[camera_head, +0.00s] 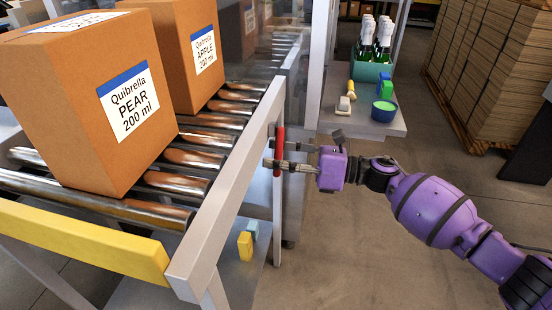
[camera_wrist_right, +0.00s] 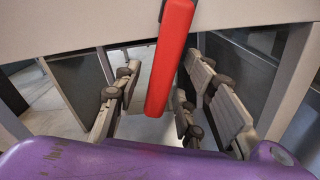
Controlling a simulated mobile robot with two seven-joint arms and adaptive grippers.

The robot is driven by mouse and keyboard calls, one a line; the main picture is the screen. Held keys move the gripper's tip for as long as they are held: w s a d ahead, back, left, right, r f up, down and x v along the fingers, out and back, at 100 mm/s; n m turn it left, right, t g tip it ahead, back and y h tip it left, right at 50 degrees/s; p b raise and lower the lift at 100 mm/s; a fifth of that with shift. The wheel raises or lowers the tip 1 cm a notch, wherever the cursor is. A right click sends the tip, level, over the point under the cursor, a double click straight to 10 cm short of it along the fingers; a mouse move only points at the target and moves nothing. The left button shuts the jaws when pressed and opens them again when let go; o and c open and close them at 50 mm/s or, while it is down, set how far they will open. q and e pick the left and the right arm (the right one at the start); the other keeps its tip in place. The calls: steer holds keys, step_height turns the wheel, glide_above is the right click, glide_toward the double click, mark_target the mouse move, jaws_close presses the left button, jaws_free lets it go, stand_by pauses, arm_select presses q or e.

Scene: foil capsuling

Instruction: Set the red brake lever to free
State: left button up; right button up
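The red brake lever (camera_head: 279,137) hangs upright at the end of the conveyor's grey side rail. In the right wrist view the lever (camera_wrist_right: 170,58) comes down from the rail between my right gripper's fingers. My right gripper (camera_head: 272,164) reaches in from the right at the lever's lower part. In the wrist view its fingers (camera_wrist_right: 158,95) stand apart on both sides of the lever, with a gap visible on the left side. The right finger is close to the lever, and I cannot tell whether it touches. My left gripper is not in view.
Two cardboard boxes, PEAR (camera_head: 90,100) and APPLE (camera_head: 184,50), stand on the rollers (camera_head: 190,158). A yellow bar (camera_head: 80,242) fronts the conveyor. Stacked cardboard (camera_head: 500,70) stands far right.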

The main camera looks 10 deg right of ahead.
steer(key=shift+w+a, duration=0.1)
steer(key=shift+a, duration=0.1)
steer(key=c, duration=0.9)
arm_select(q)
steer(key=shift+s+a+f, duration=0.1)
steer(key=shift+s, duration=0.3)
arm_select(e)
jaws_close()
